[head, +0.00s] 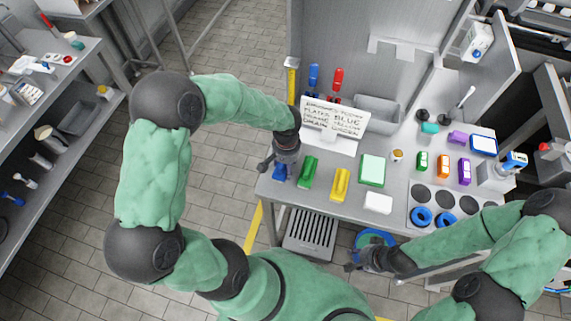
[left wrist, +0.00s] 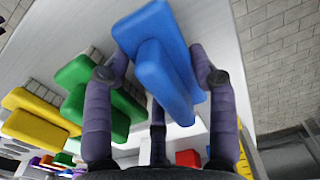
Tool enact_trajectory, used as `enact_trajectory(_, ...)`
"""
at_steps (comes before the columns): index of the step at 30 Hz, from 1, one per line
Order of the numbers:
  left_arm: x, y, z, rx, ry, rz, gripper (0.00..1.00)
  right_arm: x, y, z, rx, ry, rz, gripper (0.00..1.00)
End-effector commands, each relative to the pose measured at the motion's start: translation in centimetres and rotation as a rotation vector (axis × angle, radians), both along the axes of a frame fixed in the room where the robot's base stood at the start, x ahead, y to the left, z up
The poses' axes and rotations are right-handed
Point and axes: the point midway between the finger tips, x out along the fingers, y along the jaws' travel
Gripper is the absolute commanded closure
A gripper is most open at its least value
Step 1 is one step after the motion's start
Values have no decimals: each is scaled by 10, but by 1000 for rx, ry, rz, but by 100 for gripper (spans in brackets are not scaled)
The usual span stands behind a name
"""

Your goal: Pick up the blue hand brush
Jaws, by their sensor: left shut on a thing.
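The blue hand brush (head: 280,172) stands at the left front corner of the metal table, partly hidden by my left gripper (head: 277,163). In the left wrist view the blue brush (left wrist: 165,60) fills the space between the purple-grey fingers of my left gripper (left wrist: 158,75). These fingers are shut on its raised handle part. From these views I cannot tell whether the brush is clear of the tabletop. My right gripper (head: 352,260) hangs in front of the table's front edge, its fingers apart and empty.
A green brush (head: 308,171) is close beside the blue one, then a yellow brush (head: 340,184). A white sign (head: 334,124) with colour words stands behind. A green-edged tray (head: 372,169) and white block (head: 378,203) lie right. A bucket (head: 375,238) is below the edge.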

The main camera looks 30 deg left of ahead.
Motion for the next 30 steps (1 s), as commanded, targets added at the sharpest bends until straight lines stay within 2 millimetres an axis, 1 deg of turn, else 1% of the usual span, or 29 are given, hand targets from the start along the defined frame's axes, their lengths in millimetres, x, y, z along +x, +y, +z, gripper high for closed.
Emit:
enact_trajectory(5,1,0,14,1,-4,-1,76,0,0,4,0,0,0,60)
enact_trajectory(9,1,-1,35,1,-6,0,76,0,0,10,0,0,0,60)
enact_trajectory(11,-2,-10,45,2,-5,-5,76,0,0,11,0,0,0,60)
enact_trajectory(18,-17,-50,95,0,-7,-5,76,0,0,22,0,0,0,60)
enact_trajectory(24,-33,-91,112,1,-5,-7,76,0,0,25,0,0,0,60)
enact_trajectory(27,-39,-106,118,1,-3,-5,76,0,0,27,0,0,0,60)
enact_trajectory(30,-43,-118,123,1,-2,-3,76,0,0,28,0,0,0,60)
